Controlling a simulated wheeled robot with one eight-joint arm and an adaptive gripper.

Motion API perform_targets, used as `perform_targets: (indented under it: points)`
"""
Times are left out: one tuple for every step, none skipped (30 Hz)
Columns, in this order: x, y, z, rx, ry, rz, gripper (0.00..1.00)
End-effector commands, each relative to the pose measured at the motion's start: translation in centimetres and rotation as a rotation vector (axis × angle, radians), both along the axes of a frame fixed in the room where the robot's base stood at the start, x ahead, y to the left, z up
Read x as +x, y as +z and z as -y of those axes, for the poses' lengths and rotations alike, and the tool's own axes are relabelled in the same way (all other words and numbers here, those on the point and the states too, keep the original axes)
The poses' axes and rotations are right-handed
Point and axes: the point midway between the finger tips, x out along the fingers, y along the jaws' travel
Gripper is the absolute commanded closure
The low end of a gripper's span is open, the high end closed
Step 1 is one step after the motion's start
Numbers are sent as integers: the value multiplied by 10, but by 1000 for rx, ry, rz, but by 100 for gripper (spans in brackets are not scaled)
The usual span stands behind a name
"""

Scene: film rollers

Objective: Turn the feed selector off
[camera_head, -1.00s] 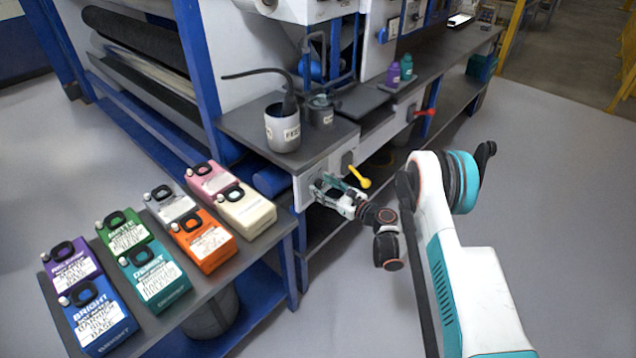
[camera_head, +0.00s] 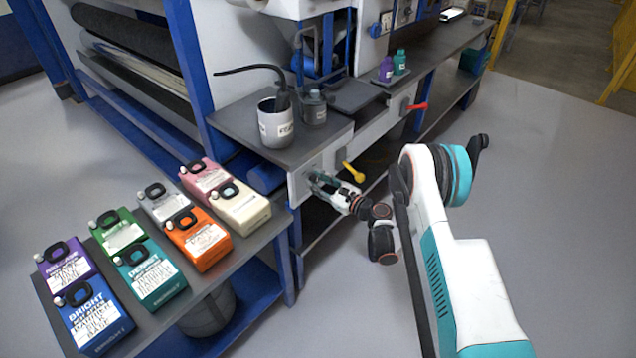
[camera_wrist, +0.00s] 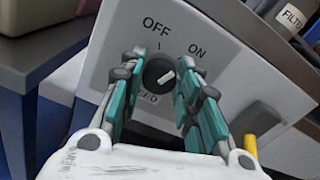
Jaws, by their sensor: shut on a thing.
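The feed selector is a round dark knob (camera_wrist: 160,76) on a pale panel, with OFF printed above it and ON to the upper right. Its white pointer mark slants up and right, toward ON rather than the tick under OFF.
A yellow lever (camera_head: 353,173) sticks out just right of my gripper, and a red lever (camera_head: 416,106) farther right. A grey cup (camera_head: 276,123) and a dark bottle (camera_head: 314,107) stand on the bench above. Several coloured cartons, including an orange one (camera_head: 198,240), fill the left shelf.

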Motion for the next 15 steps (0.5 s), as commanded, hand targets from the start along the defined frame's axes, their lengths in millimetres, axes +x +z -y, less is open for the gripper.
perform_targets:
  points:
    - [0, 0, 0, -20, 0, 25, 93]
    - [0, 0, 0, -34, 0, 43, 93]
    - [0, 0, 0, -54, 0, 69, 93]
    - [0, 0, 0, -70, 0, 90, 93]
    - [0, 0, 0, -86, 0, 110, 93]
    - [-1, 0, 0, -109, 0, 140, 93]
    - [-1, 0, 0, -127, 0, 162, 93]
    - [-1, 0, 0, -145, 0, 185, 93]
    - [-1, 0, 0, -168, 0, 215, 93]
    - [-1, 0, -1, -186, 0, 238, 93]
    - [-1, 0, 0, -203, 0, 260, 93]
    - [-1, -1, -1, -227, 0, 291, 93]
    - [-1, -1, -1, -244, 0, 313, 93]
    - [-1, -1, -1, -262, 0, 336, 93]
    - [-1, -1, -1, -285, 0, 366, 93]
